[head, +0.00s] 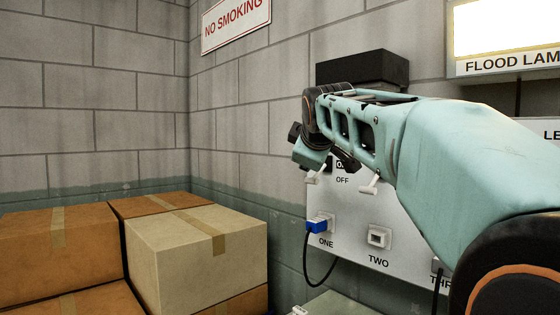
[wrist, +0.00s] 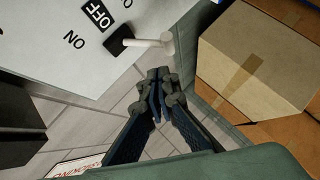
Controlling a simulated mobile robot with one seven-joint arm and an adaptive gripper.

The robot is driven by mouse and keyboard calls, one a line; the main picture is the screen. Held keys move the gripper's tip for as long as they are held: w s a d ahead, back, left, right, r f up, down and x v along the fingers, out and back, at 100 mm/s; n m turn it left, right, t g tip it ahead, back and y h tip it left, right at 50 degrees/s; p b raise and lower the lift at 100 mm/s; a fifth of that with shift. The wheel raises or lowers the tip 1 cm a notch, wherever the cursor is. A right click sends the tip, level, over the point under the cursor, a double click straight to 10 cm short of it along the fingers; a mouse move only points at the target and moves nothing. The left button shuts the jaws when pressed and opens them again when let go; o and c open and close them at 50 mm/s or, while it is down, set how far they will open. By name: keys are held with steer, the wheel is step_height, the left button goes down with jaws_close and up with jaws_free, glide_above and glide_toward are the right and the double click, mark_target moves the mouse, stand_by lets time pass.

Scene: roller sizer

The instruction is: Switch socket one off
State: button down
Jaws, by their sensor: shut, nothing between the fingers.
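The white socket panel (head: 345,235) carries socket one with a blue plug (head: 318,226) in it, above the label ONE. A pale switch lever (head: 312,178) sits above that plug at the panel's left side, tilted downward. It also shows in the wrist view (wrist: 150,42), with a black base and round tip. ON and OFF labels (wrist: 98,14) lie beside it; OFF there is on a black patch. My gripper (wrist: 157,80) is shut and empty, its fingertips close to the lever tip with a small visible gap. In the head view my wrist hides the panel above the lever.
A second lever (head: 370,186) stands above empty socket two (head: 378,237). Socket three is mostly hidden by my arm. A black cable (head: 315,275) hangs from the plug. Cardboard boxes (head: 195,245) are stacked left of the panel. A black box (head: 362,68) is mounted above.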

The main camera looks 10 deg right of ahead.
stand_by(0.3)
step_height(320, 180, up, 10)
stand_by(0.8)
stand_by(0.4)
